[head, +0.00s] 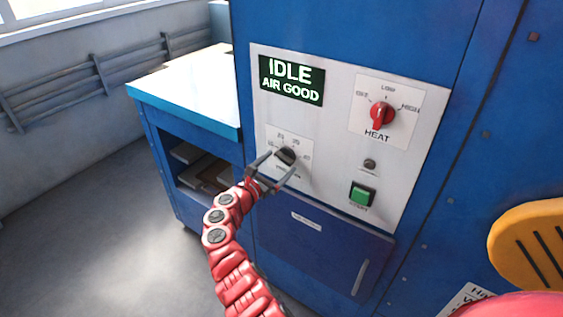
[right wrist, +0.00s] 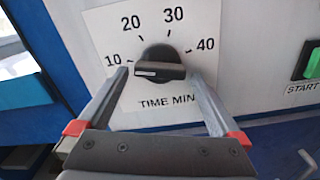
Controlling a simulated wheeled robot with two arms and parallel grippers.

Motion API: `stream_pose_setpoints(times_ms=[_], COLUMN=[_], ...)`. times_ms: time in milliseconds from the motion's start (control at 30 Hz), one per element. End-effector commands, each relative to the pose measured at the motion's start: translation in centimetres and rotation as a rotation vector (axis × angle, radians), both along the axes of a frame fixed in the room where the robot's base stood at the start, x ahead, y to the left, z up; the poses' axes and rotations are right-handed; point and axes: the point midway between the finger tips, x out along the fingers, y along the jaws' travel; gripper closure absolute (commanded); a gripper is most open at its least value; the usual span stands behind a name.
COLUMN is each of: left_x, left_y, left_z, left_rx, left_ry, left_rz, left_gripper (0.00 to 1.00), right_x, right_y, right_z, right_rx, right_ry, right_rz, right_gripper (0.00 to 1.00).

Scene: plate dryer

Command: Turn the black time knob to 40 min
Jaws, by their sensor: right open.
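The black time knob (head: 285,155) sits on a white dial plate low on the left of the control panel. In the right wrist view the knob (right wrist: 160,66) has a horizontal grip bar with a white mark at its left end, on the 10 side. The numbers 10, 20, 30 and 40 (right wrist: 206,44) arc over it, with TIME MIN below. My right gripper (head: 281,163) is open, with one finger on each side of the knob. In the right wrist view a gap shows on the right; contact on the left is unclear. My left gripper is out of view.
The display (head: 291,80) reads IDLE, AIR GOOD. A red HEAT knob (head: 381,115) is at the upper right, and a green START button (head: 361,195) below it. A dark blue door (head: 320,240) lies under the panel. A blue bench (head: 185,85) stands left.

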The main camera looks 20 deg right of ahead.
Motion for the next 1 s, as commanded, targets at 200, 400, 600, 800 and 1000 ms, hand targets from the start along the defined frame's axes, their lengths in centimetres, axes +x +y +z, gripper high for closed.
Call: stream_pose_setpoints(times_ms=[200, 400, 600, 800, 1000], left_x=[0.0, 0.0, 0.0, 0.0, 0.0], left_y=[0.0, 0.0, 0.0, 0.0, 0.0], left_z=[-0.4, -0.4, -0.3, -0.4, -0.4], left_rx=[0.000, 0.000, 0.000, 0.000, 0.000], left_ry=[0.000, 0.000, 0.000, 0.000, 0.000], left_rz=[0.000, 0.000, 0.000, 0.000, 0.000], left_gripper=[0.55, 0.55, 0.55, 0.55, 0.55], right_x=[1.2, 1.3, 1.3, 1.3, 1.3], right_y=[-1.5, -1.6, -1.6, -1.6, -1.6], right_z=[0.0, 0.0, 0.0, 0.0, 0.0], right_rx=[-0.001, -0.001, -0.001, -0.001, 0.000], right_ry=[-0.001, 0.000, -0.001, -0.001, -0.002], right_rz=[0.001, 0.003, 0.002, 0.002, 0.002], right_gripper=[0.00, 0.00, 0.18, 0.54, 0.73])
